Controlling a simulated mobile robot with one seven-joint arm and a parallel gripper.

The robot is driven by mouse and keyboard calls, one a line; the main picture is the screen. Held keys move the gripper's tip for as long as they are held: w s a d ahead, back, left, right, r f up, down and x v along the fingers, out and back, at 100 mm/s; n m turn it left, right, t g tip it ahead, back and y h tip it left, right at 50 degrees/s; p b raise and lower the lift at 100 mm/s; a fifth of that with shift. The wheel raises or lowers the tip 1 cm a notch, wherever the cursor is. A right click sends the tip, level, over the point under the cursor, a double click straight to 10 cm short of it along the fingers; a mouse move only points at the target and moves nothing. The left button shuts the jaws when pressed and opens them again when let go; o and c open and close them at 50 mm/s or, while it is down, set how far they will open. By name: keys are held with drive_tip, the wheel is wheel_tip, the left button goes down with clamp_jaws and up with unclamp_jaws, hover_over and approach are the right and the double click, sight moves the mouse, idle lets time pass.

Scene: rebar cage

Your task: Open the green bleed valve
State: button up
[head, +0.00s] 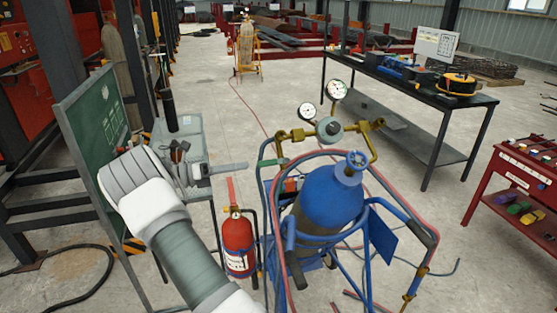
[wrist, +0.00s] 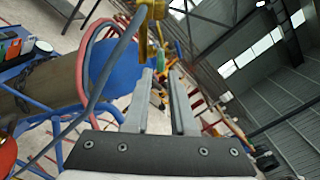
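A small green lever (head: 271,162), which looks like the bleed valve, sits at the left end of the brass manifold (head: 298,134) above the blue gas cylinder (head: 325,203). My gripper (head: 244,166) points right, with its tips a little left of the green lever; contact cannot be made out. In the wrist view my gripper (wrist: 160,74) has two grey fingers apart with an empty gap. A brass fitting (wrist: 150,14) shows beyond the fingertips there.
A blue cart (head: 290,232) with red and blue hoses holds the cylinder. Two gauges (head: 336,90) stand above the manifold. A red fire extinguisher (head: 238,243) stands below my gripper. A green board (head: 95,120) is at left, a dark workbench (head: 410,92) at back right.

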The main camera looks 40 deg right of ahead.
sight(275, 161)
drive_tip(key=p+x, duration=0.1)
drive_tip(key=x, duration=1)
drive_tip(key=shift+s+d, duration=0.15)
drive_tip(key=shift+d, duration=0.15)
drive_tip(key=shift+c, duration=0.3)
clamp_jaws()
idle(0.6)
